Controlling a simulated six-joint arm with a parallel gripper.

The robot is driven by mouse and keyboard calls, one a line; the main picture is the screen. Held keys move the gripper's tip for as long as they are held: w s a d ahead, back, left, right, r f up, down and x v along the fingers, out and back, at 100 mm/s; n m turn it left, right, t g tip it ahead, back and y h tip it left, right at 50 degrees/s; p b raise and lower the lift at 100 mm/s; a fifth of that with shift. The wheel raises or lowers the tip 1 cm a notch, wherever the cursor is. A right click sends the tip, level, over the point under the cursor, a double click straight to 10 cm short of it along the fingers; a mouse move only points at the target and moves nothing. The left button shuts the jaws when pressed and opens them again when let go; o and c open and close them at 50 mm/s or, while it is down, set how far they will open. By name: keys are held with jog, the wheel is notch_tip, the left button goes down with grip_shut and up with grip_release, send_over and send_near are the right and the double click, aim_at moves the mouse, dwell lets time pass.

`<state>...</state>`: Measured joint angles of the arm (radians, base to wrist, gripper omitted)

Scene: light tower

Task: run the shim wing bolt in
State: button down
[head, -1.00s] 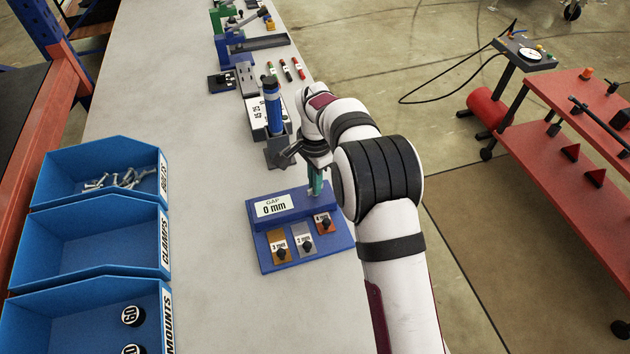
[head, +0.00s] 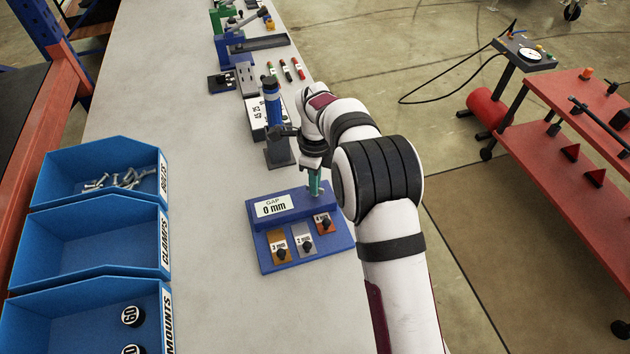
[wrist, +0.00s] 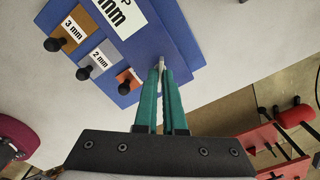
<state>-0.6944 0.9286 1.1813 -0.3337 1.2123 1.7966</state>
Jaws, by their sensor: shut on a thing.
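The shim wing bolt (wrist: 161,62) shows as a small pale tip between my fingertips in the wrist view; most of it is hidden by the fingers. My gripper (wrist: 162,72) has green fingers and is shut on the bolt. In the head view my gripper (head: 315,191) points down at the right end of the raised part of the blue gap block (head: 262,226). The block's label reads GAP 0 mm (head: 271,207). How deep the bolt sits cannot be told.
Three knobbed shims lie on the block's front: 3 mm (head: 279,247), 2 mm (head: 304,241) and 4 mm (head: 325,223). A blue-topped post (head: 274,120) stands just behind my wrist. Blue bins (head: 100,231) line the left. Bare bench (head: 205,200) lies between.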

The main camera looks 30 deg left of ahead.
jog(key=m, duration=0.5)
jog(key=shift+r+m, duration=0.1)
jog(key=shift+m, duration=2.3)
jog(key=c, duration=1)
grip_release()
notch_tip(320, 180, up, 16)
